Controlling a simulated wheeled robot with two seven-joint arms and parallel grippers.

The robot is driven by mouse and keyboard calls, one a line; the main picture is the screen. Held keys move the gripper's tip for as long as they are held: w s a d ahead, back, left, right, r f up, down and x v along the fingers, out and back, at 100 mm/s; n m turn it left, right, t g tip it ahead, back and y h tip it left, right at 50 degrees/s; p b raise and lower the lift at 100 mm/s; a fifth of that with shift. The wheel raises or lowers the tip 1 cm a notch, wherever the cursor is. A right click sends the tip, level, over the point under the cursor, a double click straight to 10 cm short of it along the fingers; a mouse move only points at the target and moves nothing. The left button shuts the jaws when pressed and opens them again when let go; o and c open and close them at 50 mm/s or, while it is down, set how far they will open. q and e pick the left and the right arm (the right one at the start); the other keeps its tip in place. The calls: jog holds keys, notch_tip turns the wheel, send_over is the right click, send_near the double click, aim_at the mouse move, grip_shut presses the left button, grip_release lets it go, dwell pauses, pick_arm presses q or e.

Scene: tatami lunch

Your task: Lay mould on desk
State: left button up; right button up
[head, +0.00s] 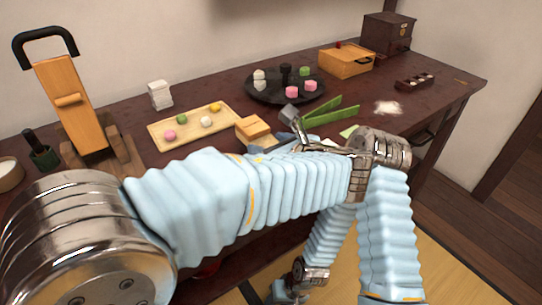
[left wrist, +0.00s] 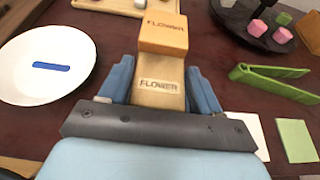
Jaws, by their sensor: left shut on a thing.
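The mould is a light wooden block (head: 252,127) in two stacked parts. Both parts carry the word FLOWER in the left wrist view (left wrist: 163,38). My left gripper (head: 273,130) is shut on it, with a blue finger on each side in the left wrist view (left wrist: 160,85). The mould sticks out past the fingertips, over the dark wooden desk (head: 230,97). Whether its underside touches the desk I cannot tell. My sleeve hides part of the desk's front.
A tray of sweets (head: 158,141) lies left of the mould, and a round black stand (head: 262,96) stands behind. Green tongs (head: 335,115) lie to the right. A white plate with a blue mark (left wrist: 25,82) and a green sheet (left wrist: 295,140) lie near the gripper.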

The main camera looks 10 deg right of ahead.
pick_arm(q)
jog(key=f, duration=0.1)
jog(key=f+b, duration=0.2)
jog(key=shift+w+d+f, duration=0.15)
jog(key=shift+w+d, duration=0.05)
jog(key=shift+w, duration=0.1)
jog(key=shift+s+f+b, duration=0.1)
jog(key=shift+f+b, duration=0.15)
jog(key=shift+b, duration=0.3)
jog(key=shift+r, duration=0.1)
jog(key=o, duration=1.1)
jog(key=shift+a, duration=0.1)
